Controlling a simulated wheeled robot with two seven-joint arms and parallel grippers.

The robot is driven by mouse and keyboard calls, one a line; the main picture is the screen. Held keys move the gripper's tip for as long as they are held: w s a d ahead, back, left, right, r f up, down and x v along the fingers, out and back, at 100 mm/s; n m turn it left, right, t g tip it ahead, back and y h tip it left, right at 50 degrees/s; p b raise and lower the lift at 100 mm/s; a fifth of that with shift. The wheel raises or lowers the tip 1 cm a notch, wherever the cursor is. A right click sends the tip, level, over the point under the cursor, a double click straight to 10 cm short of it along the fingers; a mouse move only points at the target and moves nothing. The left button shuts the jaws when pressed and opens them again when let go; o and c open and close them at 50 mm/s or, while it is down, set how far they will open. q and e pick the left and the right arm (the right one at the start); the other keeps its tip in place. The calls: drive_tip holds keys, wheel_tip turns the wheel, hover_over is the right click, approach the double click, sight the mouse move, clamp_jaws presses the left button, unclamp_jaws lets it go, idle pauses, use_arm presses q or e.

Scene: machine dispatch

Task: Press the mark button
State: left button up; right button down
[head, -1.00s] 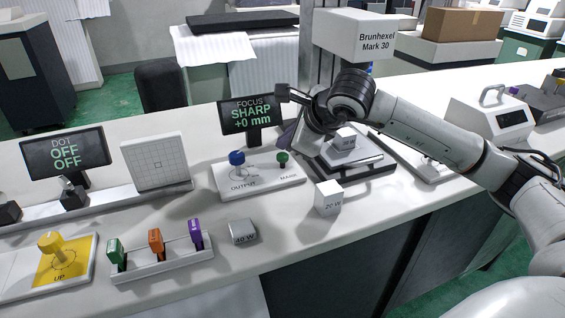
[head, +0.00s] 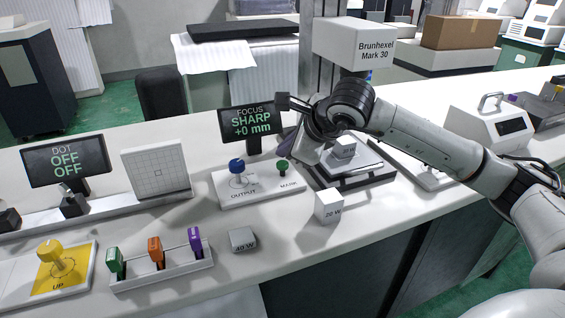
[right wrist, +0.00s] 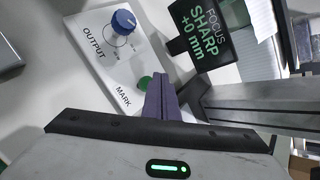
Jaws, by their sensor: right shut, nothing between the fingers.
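The green mark button (head: 282,166) stands on the right part of a white panel (head: 262,194), next to the word MARK. A blue output knob (head: 237,166) is on the same panel, to its left. My right gripper (head: 286,140) is shut and empty, just above and behind the green button in the head view. In the right wrist view its purple fingers (right wrist: 161,92) are together, close beside the green button (right wrist: 144,83), whose edge is near the fingertips. I cannot tell whether they touch. My left gripper is not in view.
A FOCUS screen (head: 252,119) reading SHARP +0 mm stands behind the panel. The Brunhexel Mark 30 machine (head: 354,42) is behind my right arm. A 20 W block (head: 328,206) and a 40 W block (head: 242,240) lie in front.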

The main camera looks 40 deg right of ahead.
idle(0.9)
drive_tip(key=shift+f, duration=0.1)
drive_tip(key=shift+f+b, duration=0.35)
drive_tip(key=shift+b, duration=0.3)
drive_tip(key=shift+f, duration=0.15)
